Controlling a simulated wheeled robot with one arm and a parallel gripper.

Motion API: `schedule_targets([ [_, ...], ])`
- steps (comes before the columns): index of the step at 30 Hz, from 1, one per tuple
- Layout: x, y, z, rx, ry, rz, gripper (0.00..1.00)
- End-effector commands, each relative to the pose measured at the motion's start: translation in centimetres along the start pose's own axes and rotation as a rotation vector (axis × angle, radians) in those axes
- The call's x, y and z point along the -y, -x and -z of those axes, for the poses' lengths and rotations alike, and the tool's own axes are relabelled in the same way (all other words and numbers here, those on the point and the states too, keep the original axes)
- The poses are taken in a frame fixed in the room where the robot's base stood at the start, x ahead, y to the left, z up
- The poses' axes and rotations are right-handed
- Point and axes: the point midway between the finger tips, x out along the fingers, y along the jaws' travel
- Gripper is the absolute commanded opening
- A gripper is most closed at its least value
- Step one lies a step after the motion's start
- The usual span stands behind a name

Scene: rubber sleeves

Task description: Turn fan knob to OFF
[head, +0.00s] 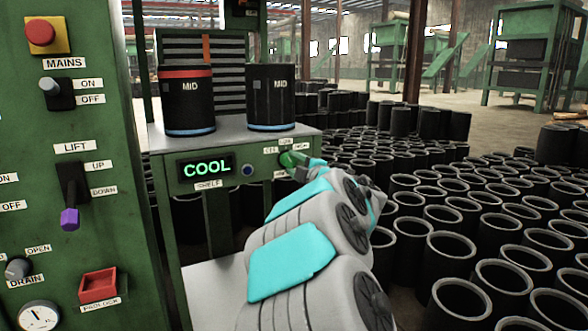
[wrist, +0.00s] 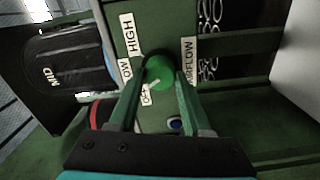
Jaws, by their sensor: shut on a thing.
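The fan knob is a round green knob (wrist: 158,71) on the front of the green shelf unit. It also shows in the head view (head: 287,158), partly covered by my gripper (head: 297,163). In the wrist view, my gripper (wrist: 162,82) has one finger on each side of the knob and is shut on it. The labels HIGH (wrist: 130,34), LOW and OFF (wrist: 146,95) lie around the knob's left side; LOW and OFF are partly hidden by a finger. A pale mark on the knob seems to point lower left, towards OFF.
A lit COOL display (head: 207,168) and a blue button (head: 247,169) sit left of the knob. Two black MID sleeves (head: 187,105) (head: 271,100) stand on the shelf above. A green control panel (head: 125,190) rises at left. Many black sleeves cover the floor at right.

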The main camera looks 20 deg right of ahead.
Motion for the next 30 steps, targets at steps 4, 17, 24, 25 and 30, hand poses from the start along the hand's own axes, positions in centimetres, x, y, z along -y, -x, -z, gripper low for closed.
schedule_targets([
  [4, 0.27, 0.03, -0.17, 0.003, 0.098, 0.003, 0.0],
  [17, 0.23, 0.02, -0.19, 0.003, 0.235, 0.004, 0.0],
  [24, 0.19, 0.02, -0.15, 0.002, 0.245, 0.004, 0.0],
  [25, 0.19, 0.01, -0.15, 0.002, 0.245, 0.004, 0.0],
  [30, 0.19, 0.01, -0.13, 0.002, 0.244, 0.004, 0.0],
])
